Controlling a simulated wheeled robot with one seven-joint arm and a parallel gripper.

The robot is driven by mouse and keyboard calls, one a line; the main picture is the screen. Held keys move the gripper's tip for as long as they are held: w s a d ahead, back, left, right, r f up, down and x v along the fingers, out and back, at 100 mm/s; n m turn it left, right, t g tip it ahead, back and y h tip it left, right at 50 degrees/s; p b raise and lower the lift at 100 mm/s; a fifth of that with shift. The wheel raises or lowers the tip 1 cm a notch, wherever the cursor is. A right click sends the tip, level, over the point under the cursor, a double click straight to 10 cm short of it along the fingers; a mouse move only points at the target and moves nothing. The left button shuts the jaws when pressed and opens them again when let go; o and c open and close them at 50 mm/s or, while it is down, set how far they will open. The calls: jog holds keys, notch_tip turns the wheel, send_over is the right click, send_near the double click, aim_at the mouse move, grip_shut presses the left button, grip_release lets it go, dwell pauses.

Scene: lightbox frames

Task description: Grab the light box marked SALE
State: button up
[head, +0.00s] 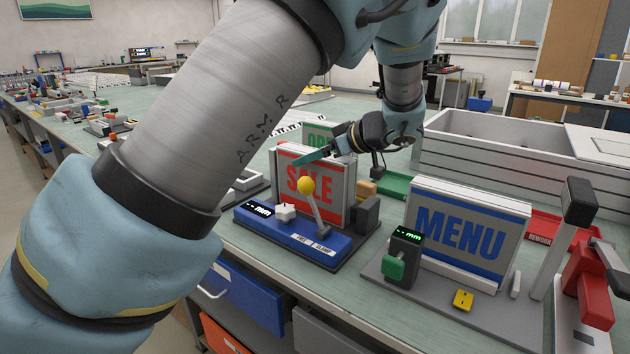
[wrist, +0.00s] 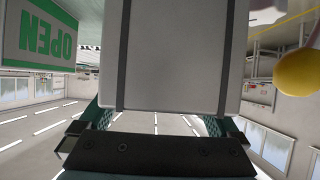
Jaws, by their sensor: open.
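The SALE light box (head: 332,205) has a red face and pale edges. It stands upright in a dark fixture with a blue front block (head: 290,238). My gripper (head: 322,153) is at the upper part of this box in the head view, with one teal finger across the top of the red face. The other finger is hidden there. In the wrist view, a grey side with dark strips, seemingly the same box (wrist: 175,60), fills the space ahead of my open gripper (wrist: 160,118), with a teal finger on each side. I cannot tell whether they touch it.
A lever with a yellow knob (head: 305,185) stands in front of the SALE face; the knob also shows in the wrist view (wrist: 298,73). A green OPEN box (head: 318,133) stands behind. A blue MENU box (head: 465,232) stands to the right in another fixture.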

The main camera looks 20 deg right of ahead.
jog(key=shift+c, duration=0.3)
grip_shut()
dwell(0.5)
